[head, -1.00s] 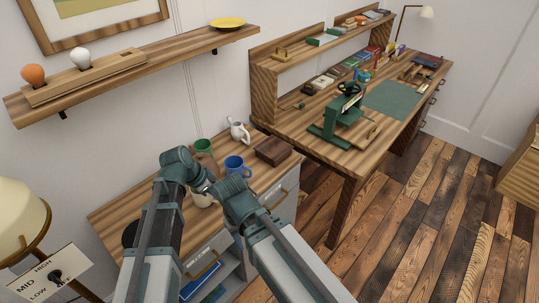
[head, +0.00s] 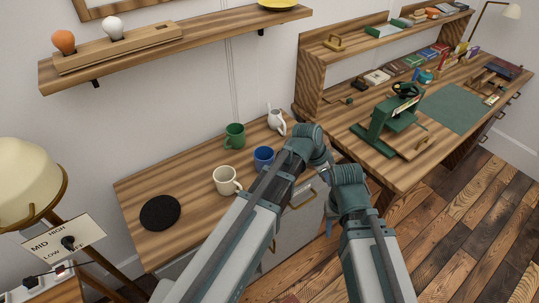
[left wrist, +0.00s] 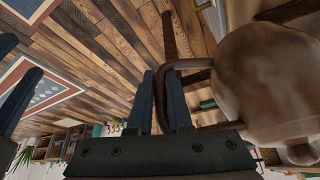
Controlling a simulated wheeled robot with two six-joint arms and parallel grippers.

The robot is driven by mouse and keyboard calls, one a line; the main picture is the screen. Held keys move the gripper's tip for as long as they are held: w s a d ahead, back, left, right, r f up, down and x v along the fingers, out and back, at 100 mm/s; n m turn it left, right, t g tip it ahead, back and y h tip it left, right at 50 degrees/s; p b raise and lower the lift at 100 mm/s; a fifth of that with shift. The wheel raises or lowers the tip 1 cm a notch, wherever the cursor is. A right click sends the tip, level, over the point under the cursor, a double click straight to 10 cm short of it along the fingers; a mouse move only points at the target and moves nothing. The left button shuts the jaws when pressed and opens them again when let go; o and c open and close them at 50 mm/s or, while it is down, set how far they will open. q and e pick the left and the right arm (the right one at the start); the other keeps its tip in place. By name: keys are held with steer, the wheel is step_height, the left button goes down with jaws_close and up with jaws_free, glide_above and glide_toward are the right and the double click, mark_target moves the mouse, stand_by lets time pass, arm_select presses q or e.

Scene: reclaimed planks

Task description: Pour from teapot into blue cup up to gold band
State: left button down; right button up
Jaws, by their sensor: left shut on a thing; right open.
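The blue cup (head: 264,156) stands upright on the wooden cabinet top in the head view, partly covered by my left arm. Its gold band and its inside cannot be made out. The brown teapot (left wrist: 268,85) fills the right of the left wrist view; its dark loop handle is between the fingers of my left gripper (left wrist: 162,100), which is shut on it. In the head view my arms hide the teapot. My right gripper (head: 328,208) is open, low behind my right forearm, and mostly hidden. Dark blue bars at the left wrist view's left edge look like its fingers.
A green mug (head: 235,136), a cream mug (head: 226,180) and a white jug (head: 276,121) stand near the blue cup. A round black mat (head: 160,212) lies on the bare left part of the cabinet top (head: 145,188). A workbench (head: 415,165) with a green press stands at the right.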

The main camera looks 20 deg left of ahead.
arm_select(q)
steer(key=f+n+b, duration=0.1)
steer(key=n, duration=0.1)
steer(key=f+n+t+y+b, duration=0.1)
steer(key=f+n+b, duration=0.1)
steer(key=n, duration=0.1)
steer(key=s+d+f+n+t+y+b, duration=0.1)
steer(key=f+n, duration=0.1)
steer(key=shift+f, duration=0.1)
arm_select(e)
step_height(320, 180, down, 5)
steer(key=shift+f, duration=0.1)
